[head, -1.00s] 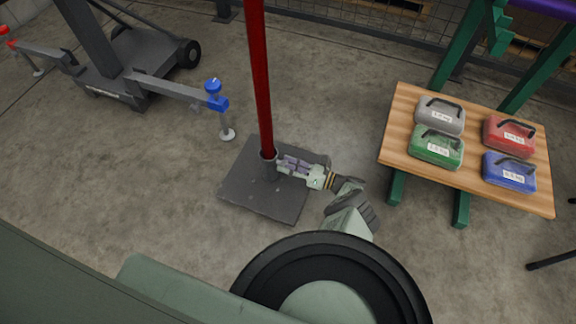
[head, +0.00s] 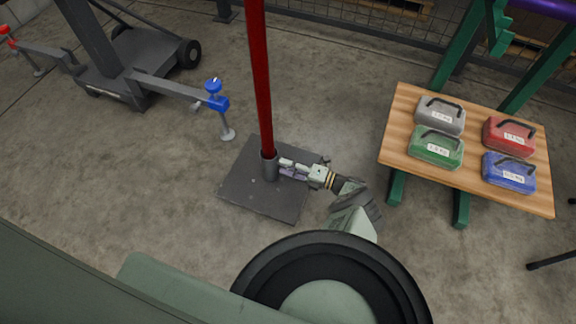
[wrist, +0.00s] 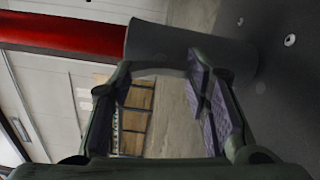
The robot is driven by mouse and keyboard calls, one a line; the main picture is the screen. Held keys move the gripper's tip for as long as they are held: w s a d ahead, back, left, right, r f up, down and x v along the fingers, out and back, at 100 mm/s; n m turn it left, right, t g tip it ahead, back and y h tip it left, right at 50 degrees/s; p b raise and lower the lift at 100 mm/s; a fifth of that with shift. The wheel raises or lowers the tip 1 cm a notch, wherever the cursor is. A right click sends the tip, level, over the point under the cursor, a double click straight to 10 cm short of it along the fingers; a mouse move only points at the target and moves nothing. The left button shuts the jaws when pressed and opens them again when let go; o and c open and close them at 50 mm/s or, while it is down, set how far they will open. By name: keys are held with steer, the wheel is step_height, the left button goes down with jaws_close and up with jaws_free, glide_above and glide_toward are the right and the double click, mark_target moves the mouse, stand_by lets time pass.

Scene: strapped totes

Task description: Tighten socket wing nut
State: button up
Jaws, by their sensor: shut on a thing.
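A red pole (head: 262,90) stands upright in a grey tubular socket (head: 268,168) on a dark square base plate (head: 246,194). The pole (wrist: 65,35) and socket (wrist: 165,48) lie sideways in the wrist view. My gripper (head: 281,168) reaches in level from the right, its fingertips at the socket's side. In the wrist view, my gripper's fingers (wrist: 160,70) reach the socket wall, with purple pads showing on the inner faces. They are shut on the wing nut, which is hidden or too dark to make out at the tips.
A wooden-topped table (head: 396,128) with grey, green, red and blue weights stands at the right. A wheeled grey stand (head: 125,80) with a blue-clamped outrigger leg (head: 222,115) is at the upper left. The floor around the base plate is clear.

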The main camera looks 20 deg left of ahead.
steer(key=shift+m, duration=0.4)
steer(key=o, duration=1.2)
steer(key=shift+c, duration=0.2)
